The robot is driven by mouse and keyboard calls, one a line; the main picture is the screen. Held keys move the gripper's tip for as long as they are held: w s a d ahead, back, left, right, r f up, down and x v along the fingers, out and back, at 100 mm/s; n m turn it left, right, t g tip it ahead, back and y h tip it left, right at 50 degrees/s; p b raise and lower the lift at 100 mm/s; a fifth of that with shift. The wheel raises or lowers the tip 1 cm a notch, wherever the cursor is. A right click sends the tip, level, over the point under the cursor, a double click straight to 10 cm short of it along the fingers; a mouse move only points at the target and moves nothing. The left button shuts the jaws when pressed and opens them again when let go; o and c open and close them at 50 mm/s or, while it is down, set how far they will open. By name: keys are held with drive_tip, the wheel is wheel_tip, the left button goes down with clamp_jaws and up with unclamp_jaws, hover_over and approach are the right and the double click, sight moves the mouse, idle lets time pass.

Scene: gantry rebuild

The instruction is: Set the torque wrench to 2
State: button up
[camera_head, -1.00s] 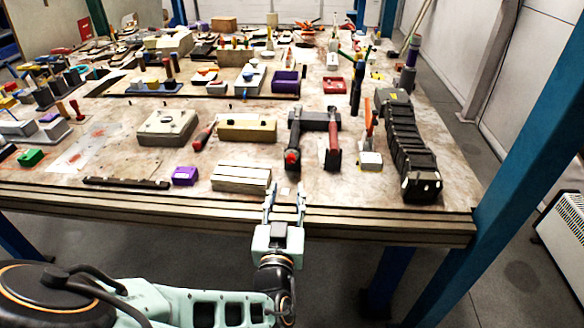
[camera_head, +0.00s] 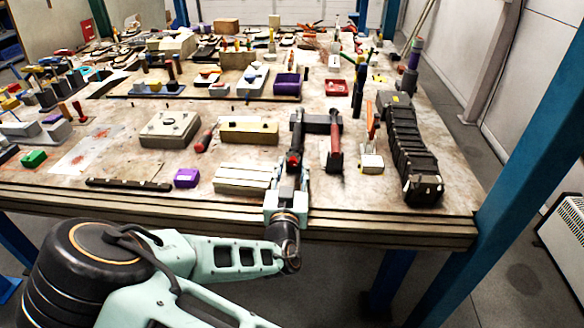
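A long black tool with a red end (camera_head: 297,136) lies on the workbench (camera_head: 130,206), pointing toward the front edge; it may be the torque wrench, but no scale or setting is readable. A tool with a red handle (camera_head: 335,154) lies just right of it. My gripper (camera_head: 289,178) is over the front of the bench, at the near end of the black tool. Its two fingers are apart, with the tool's red end just beyond them. I cannot tell whether they touch it.
A grey ribbed block (camera_head: 240,180) is close on the gripper's left, with a purple box (camera_head: 186,178) beyond. A long black segmented object (camera_head: 412,150) lies to the right. A blue post (camera_head: 510,170) stands at the bench's right corner. Many tools crowd the back.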

clamp_jaws()
drive_tip(key=shift+m+b, duration=0.4)
drive_tip(key=m+b, duration=0.2)
drive_tip(key=b, duration=0.1)
drive_tip(key=shift+d+f+m, duration=0.1)
drive_tip(key=shift+f+m, duration=0.1)
drive_tip(key=shift+m, duration=0.2)
drive_tip(key=m+b, duration=0.3)
drive_tip(key=b, duration=0.1)
drive_tip(key=shift+m, duration=0.3)
drive_tip(key=m+b, duration=0.3)
drive_tip(key=b, duration=0.2)
drive_tip(key=shift+r+m+b, duration=0.15)
drive_tip(key=shift+m+b, duration=0.55)
drive_tip(key=shift+b, duration=0.4)
drive_tip(key=shift+r, duration=0.1)
